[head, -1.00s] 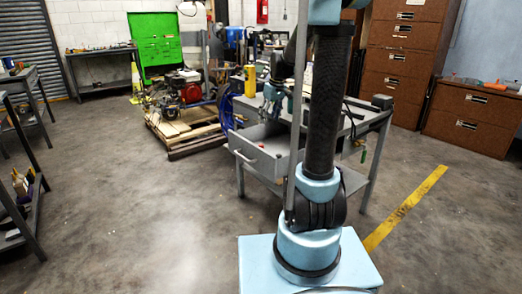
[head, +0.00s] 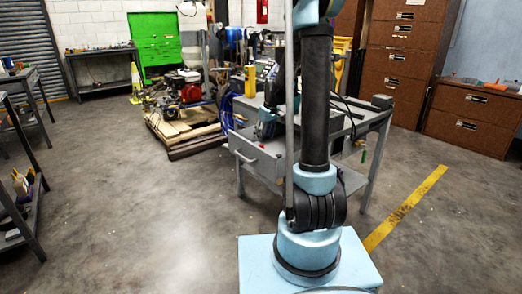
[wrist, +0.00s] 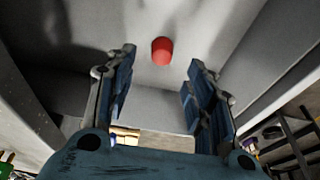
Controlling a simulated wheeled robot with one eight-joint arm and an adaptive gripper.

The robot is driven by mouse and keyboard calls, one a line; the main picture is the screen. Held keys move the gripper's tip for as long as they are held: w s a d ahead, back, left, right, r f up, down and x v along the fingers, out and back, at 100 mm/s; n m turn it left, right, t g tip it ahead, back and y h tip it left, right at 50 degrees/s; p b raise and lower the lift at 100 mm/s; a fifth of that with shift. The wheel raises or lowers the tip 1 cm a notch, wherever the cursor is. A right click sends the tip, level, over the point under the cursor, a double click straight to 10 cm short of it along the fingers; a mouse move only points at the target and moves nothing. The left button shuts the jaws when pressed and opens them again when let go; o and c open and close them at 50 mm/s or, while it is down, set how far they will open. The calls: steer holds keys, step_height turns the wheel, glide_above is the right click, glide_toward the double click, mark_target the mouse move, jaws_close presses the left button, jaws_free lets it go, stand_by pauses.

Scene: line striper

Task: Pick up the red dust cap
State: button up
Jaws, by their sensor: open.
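The red dust cap (wrist: 162,50) lies on the grey floor of the open drawer (head: 243,148), near the top middle of the wrist view. It shows as a small red spot in the head view (head: 262,146). My gripper (wrist: 160,78) is open and empty, with its two blue-grey fingers spread to either side below the cap in the picture. The cap is beyond the fingertips, not between them. In the head view my gripper (head: 266,126) is down at the drawer, partly hidden by my arm.
The drawer belongs to a grey workbench (head: 372,121). A yellow bottle (head: 250,80) stands on its top. The drawer walls rise close around my gripper. A pallet with an engine (head: 188,93) stands behind left.

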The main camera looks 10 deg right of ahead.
mark_target(262, 145)
steer(key=shift+x, duration=3.3)
steer(key=shift+a, duration=0.1)
steer(key=c, duration=0.8)
